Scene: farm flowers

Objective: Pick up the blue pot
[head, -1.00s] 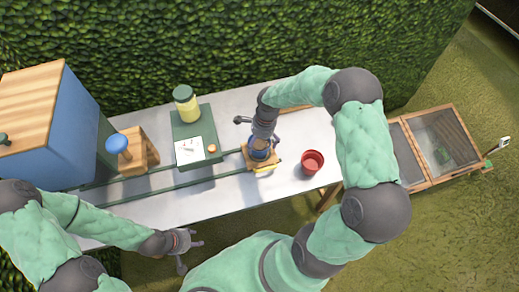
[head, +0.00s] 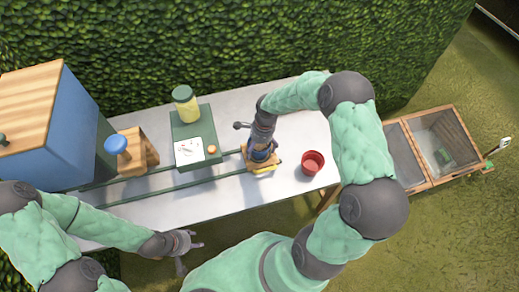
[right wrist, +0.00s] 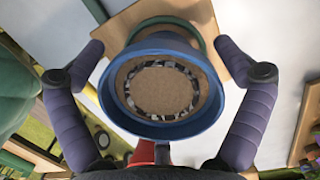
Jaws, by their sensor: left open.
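The blue pot (right wrist: 150,122) is large in the right wrist view, with a brown top surface and a dark ring pattern on it. It stands on a wooden block (right wrist: 127,20) on the table. My right gripper (right wrist: 160,47) is open, with one finger on each side of the pot; I cannot tell whether either finger touches it. In the head view my right gripper (head: 262,152) comes down from above and hides most of the pot. My left gripper (head: 190,256) is open and empty by the table's front edge, far from the pot.
A red pot (head: 312,162) stands just right of the wooden block. A green stand (head: 195,125) with a yellow jar (head: 185,103) is to the left on the white table (head: 225,197). Green rails run to the block. A wooden-framed box (head: 432,140) is at the right.

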